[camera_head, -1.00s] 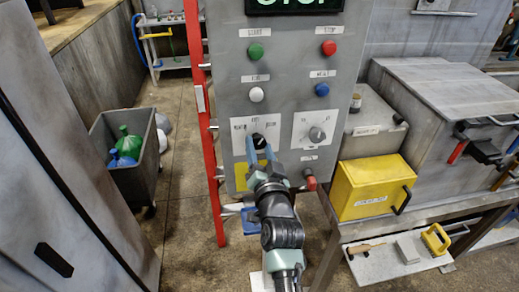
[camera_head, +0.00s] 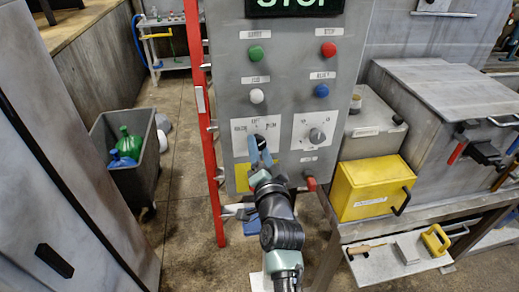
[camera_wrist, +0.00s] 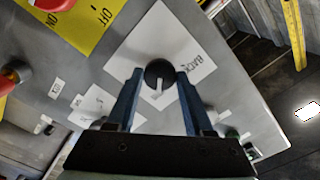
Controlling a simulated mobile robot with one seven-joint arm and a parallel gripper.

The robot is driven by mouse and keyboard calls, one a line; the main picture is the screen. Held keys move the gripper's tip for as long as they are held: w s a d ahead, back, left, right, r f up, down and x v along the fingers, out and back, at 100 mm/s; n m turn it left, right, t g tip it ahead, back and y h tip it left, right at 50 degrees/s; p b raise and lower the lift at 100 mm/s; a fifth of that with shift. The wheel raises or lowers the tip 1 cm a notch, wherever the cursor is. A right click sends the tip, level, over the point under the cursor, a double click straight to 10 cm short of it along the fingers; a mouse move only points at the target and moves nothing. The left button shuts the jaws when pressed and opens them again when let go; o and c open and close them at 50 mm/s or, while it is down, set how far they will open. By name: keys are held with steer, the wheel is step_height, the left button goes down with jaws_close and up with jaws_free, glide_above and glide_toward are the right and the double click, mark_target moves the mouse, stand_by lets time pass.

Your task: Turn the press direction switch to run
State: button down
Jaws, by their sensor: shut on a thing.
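The press direction switch is a black round knob (camera_head: 258,141) on a white label plate (camera_head: 240,130) low on the grey control panel (camera_head: 288,108). In the wrist view the knob (camera_wrist: 158,72) sits between the two blue fingertips, with a pale pointer mark on it. A "BACK" word is legible beside it. My gripper (camera_head: 261,158) is shut on the knob, and its fingers also show in the wrist view (camera_wrist: 158,85). In the head view the fingers partly cover the knob, so its setting is hard to read.
A grey selector knob (camera_head: 317,135) is right of the switch. Green (camera_head: 256,52), red (camera_head: 328,49), white (camera_head: 257,96) and blue (camera_head: 322,90) buttons are above. A red post (camera_head: 197,100) stands left of the panel. A yellow box (camera_head: 372,190) is at right.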

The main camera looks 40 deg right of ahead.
steer(key=shift+c, duration=1.4)
jaws_free()
steer(key=b+v, duration=0.2)
steer(key=v, duration=1.1)
